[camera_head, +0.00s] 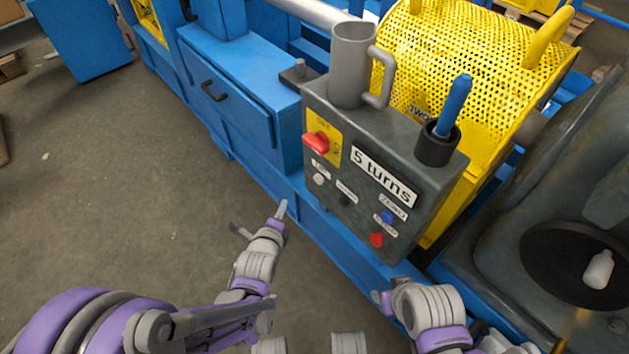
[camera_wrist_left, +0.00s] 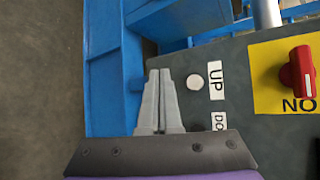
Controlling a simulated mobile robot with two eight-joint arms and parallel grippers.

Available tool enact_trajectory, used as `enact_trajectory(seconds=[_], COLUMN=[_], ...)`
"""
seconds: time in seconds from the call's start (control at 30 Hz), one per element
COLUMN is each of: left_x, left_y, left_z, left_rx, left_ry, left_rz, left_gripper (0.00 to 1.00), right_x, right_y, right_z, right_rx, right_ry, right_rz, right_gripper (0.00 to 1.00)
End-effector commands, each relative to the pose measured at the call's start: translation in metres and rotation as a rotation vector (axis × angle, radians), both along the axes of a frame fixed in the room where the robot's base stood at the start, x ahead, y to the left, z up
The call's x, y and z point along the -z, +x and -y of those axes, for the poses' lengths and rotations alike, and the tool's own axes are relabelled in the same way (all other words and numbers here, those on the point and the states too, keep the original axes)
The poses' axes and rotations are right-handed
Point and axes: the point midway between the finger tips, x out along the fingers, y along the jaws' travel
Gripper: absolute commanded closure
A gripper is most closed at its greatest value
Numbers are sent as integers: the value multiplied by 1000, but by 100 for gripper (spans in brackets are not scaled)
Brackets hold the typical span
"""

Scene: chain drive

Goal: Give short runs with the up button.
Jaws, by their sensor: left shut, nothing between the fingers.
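The white round up button (camera_head: 319,179) sits on the front of the dark grey control box (camera_head: 412,222), under its small label. In the left wrist view the up button (camera_wrist_left: 195,82) shows just left of the "UP" label (camera_wrist_left: 216,80). My left gripper (camera_head: 282,208) is shut and empty, left of and below the button in the head view. In the left wrist view its closed fingertips (camera_wrist_left: 160,72) are to the left of the button; I cannot tell the gap in depth. My right gripper (camera_head: 382,298) shows partly near the bottom, its fingers unclear.
The box also bears a black button (camera_head: 344,200), a blue button (camera_head: 387,216), a red button (camera_head: 376,240) and a red rotary switch (camera_head: 316,143). A grey mug (camera_head: 350,65) and a dark cup (camera_head: 437,148) stand on top. A yellow mesh guard (camera_head: 460,60) is behind.

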Motion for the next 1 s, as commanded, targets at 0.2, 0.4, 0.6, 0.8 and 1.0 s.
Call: enact_trajectory(seconds=[0.2, 0.4, 0.6, 0.8, 1.0], left_x=[0, -4, -6, -2, -1], left_y=[3, 16, 32, 45, 51], left_z=[5, 23, 45, 62, 71], left_rx=[1, 1, 2, 0, 0], left_ry=[0, 0, -1, -1, -2], left_rz=[-2, -2, 1, -2, -2], left_gripper=[100, 100, 100, 100, 100], right_x=[-4, -23, -53, -64, -68], right_y=[-1, -4, -9, -10, -11], right_z=[0, 0, 0, 0, 0], right_rx=[0, 0, 0, 0, 0], right_ry=[0, 0, 0, 0, 0], right_rz=[-1, 0, 8, 11, 12], right_gripper=[48, 48, 48, 48, 48])
